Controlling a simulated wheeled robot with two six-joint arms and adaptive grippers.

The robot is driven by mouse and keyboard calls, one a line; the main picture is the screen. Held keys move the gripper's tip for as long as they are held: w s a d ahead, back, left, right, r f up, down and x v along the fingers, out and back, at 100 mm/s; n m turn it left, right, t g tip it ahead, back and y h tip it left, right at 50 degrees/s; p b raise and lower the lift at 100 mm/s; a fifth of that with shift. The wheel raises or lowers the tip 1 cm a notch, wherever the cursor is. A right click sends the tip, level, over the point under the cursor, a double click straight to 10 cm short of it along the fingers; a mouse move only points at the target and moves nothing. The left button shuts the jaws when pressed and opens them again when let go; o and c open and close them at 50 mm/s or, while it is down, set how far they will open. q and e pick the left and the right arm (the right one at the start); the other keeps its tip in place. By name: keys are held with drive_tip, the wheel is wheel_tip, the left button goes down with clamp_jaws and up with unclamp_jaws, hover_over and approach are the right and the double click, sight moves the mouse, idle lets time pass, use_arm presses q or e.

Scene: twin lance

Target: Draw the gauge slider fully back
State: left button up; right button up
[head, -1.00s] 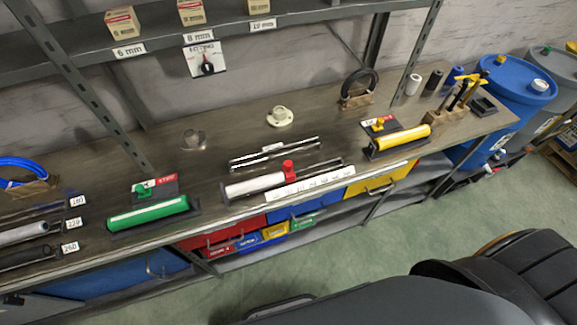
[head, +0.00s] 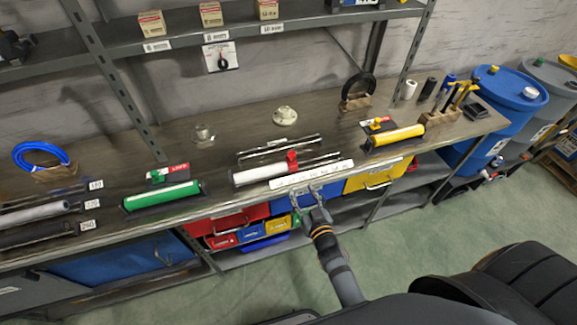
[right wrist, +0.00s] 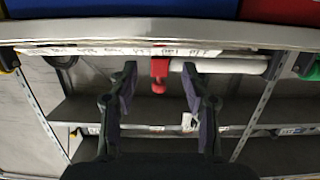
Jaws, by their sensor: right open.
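The gauge on the bench has a red slider (head: 292,161) on its rails, with a white cylinder (head: 258,175) to its left and a white marked scale (head: 318,173) along the front. My right gripper (head: 317,191) is open and empty in front of the bench edge, just below the scale. In the right wrist view, which looks upside down, the red slider (right wrist: 159,74) shows between the two fingertips, beyond them and apart from them. The white cylinder (right wrist: 226,67) is beside it, partly behind one finger. My left gripper is not in view.
A green cylinder (head: 163,196) on a stand is left of the gauge, a yellow one (head: 398,136) right of it. Coloured drawers (head: 228,223) hang under the bench edge (head: 130,240). The floor in front is clear.

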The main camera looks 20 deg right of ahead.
drive_tip(key=t, duration=0.2)
approach(293, 158)
drive_tip(key=w, duration=1)
drive_tip(key=shift+w+a+r+b, duration=0.1)
drive_tip(key=shift+a+r+b, duration=0.05)
drive_tip(key=shift+r+b, duration=0.15)
drive_tip(key=shift+w, duration=0.6)
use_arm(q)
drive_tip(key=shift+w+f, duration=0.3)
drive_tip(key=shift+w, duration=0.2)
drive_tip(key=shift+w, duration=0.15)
use_arm(e)
clamp_jaws()
